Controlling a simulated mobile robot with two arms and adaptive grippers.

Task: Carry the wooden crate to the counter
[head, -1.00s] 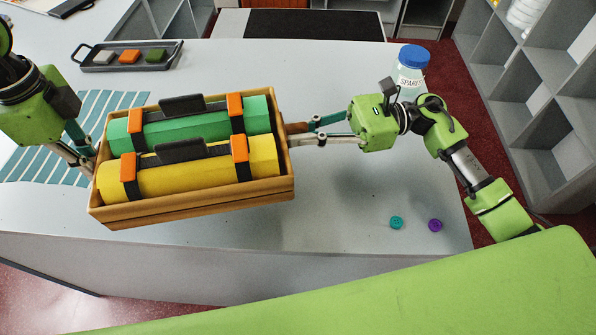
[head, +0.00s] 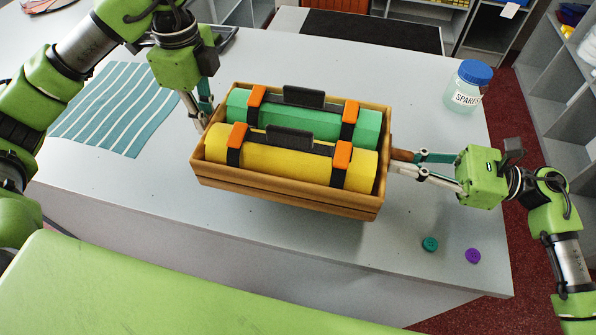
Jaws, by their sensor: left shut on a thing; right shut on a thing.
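The wooden crate (head: 290,194) is held between my two grippers over the counter (head: 120,192), near its front edge. It holds a green roll (head: 320,122) at the back and a yellow roll (head: 270,160) in front, each with orange and black straps. My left gripper (head: 203,122) is shut on the crate's left end; its fingertips are partly hidden there. My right gripper (head: 395,163) is shut on the brown handle at the crate's right end. I cannot tell exactly how far the crate's underside is from the counter top.
A striped cloth (head: 110,105) lies left of the crate. A jar with a blue lid (head: 466,88) stands at the back right. A teal button (head: 430,244) and a purple button (head: 473,256) lie at the front right. Grey shelves (head: 555,100) stand right of the counter.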

